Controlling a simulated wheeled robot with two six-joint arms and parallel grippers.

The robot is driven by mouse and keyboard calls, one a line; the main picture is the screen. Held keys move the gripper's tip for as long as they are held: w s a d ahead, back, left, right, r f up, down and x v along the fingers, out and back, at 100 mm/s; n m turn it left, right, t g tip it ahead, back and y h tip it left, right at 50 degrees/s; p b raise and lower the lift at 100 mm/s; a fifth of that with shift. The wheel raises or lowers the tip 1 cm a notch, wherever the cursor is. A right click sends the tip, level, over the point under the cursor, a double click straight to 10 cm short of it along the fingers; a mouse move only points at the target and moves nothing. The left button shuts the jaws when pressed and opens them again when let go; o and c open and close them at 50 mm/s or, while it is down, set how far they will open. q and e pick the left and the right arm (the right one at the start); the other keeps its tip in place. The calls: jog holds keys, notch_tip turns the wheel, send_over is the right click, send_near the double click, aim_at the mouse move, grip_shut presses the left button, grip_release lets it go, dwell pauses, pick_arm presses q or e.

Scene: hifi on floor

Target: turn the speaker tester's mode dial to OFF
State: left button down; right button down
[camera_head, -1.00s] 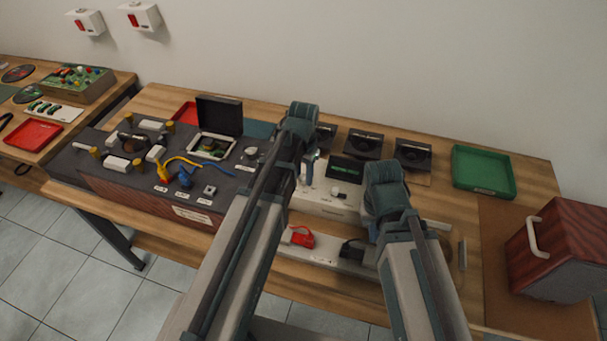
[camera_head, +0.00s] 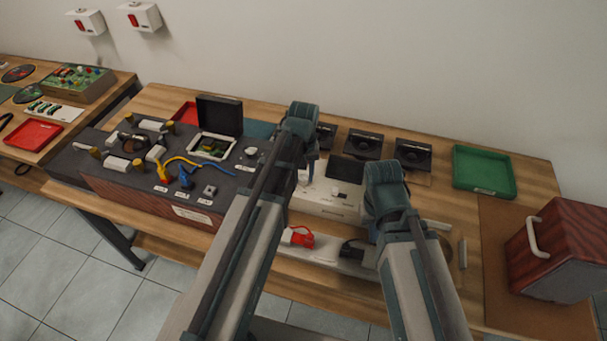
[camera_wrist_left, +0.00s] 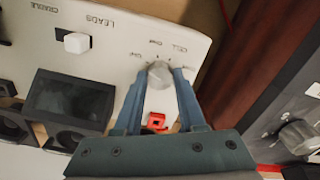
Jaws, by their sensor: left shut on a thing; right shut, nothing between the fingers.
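The speaker tester is a white box (camera_head: 325,208) with a dark screen (camera_head: 346,170), in the middle of the bench. In the left wrist view its panel (camera_wrist_left: 120,55) shows a grey mode dial (camera_wrist_left: 159,75) with small marks around it; the label CELL is legible, the others too small to read surely. My left gripper (camera_wrist_left: 160,82) is shut on the dial, its blue fingers on both sides. In the head view my left gripper (camera_head: 309,165) is mostly hidden behind its arm. My right gripper (camera_head: 384,188) is empty over the tester's right side; its fingertips are hidden.
A white LEADS switch (camera_wrist_left: 77,43) sits beside the dial on the panel. A dark console (camera_head: 150,180) stands left of the tester. Black speakers (camera_head: 364,144) stand behind, a green tray (camera_head: 484,172) at back right, and a wooden cabinet (camera_head: 560,245) at right.

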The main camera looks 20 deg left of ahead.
aim_at(303, 178)
pick_arm(q)
jog(key=shift+n, duration=0.3)
dwell(0.4)
jog(key=shift+c, duration=2.4)
grip_release()
jog(key=shift+r, duration=0.15)
pick_arm(e)
jog(key=shift+r, duration=0.1)
pick_arm(q)
notch_tip(303, 178, up, 14)
jog(key=p, duration=1.4)
jog(key=shift+f, duration=0.2)
pick_arm(e)
notch_tip(303, 178, up, 14)
jog(key=shift+f, duration=0.2)
pick_arm(q)
jog(key=s+d+f+m+y+b, duration=0.1)
jog(key=s+d+m, duration=0.7)
jog(key=s, duration=0.6)
jog(key=shift+s+d+f+b, duration=0.2)
jog(key=shift+d+b, duration=0.1)
jog(key=shift+d, duration=0.9)
pick_arm(e)
jog(key=shift+f, duration=0.75)
